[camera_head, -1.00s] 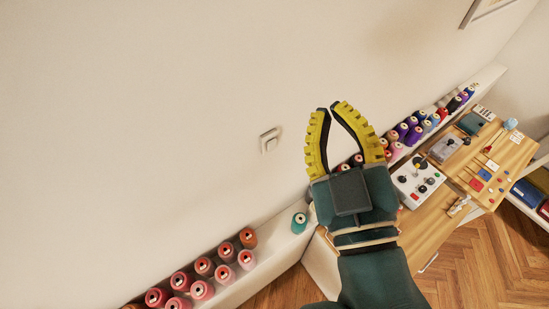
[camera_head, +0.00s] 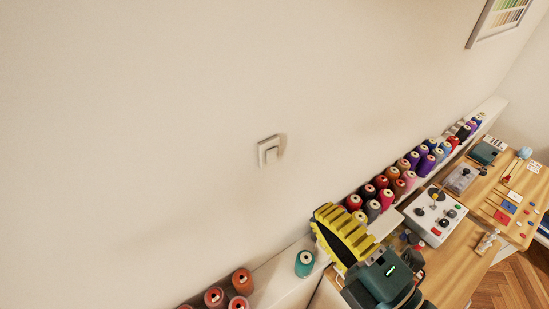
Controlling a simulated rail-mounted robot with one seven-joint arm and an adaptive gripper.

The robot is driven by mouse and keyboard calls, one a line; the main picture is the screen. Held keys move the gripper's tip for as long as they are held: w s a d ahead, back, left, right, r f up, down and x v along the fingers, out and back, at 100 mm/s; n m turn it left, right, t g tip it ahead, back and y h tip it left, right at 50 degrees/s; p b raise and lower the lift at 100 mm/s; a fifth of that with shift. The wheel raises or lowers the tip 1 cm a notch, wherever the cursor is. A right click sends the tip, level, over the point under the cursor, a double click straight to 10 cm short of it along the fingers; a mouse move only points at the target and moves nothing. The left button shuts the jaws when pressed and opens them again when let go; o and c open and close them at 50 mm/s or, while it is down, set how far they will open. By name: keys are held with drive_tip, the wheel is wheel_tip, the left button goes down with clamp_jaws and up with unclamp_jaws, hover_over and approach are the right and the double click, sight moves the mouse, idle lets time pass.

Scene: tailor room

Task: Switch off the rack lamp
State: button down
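A pale wall switch (camera_head: 269,151) with a raised square plate sits on the bare wall near the middle of the head view. No lamp that I can make out is in view. My gripper (camera_head: 324,216) is below and to the right of the switch, well apart from it in the picture, with yellow ribbed fingers pointing up and left. The fingers are seen nearly side-on and overlap, so the gap between them is hidden. I see nothing held.
A ledge (camera_head: 278,277) with several thread spools runs along the wall; a teal spool (camera_head: 304,263) stands near my gripper. A worktable at right holds a grey control box (camera_head: 434,216) with knobs and small tools. A framed picture (camera_head: 497,22) hangs upper right. The wall around the switch is clear.

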sight(265, 150)
drive_tip(key=p+x, duration=0.1)
drive_tip(key=x, duration=0.3)
drive_tip(key=p+x, duration=0.2)
drive_tip(key=x, duration=0.2)
drive_tip(key=p+x, duration=0.2)
drive_tip(key=x, duration=0.2)
drive_tip(key=shift+a+r, duration=0.1)
drive_tip(key=shift+r, duration=0.15)
drive_tip(key=shift+w+a+f, duration=0.15)
drive_tip(key=shift+w+a, duration=0.15)
drive_tip(key=shift+w, duration=0.15)
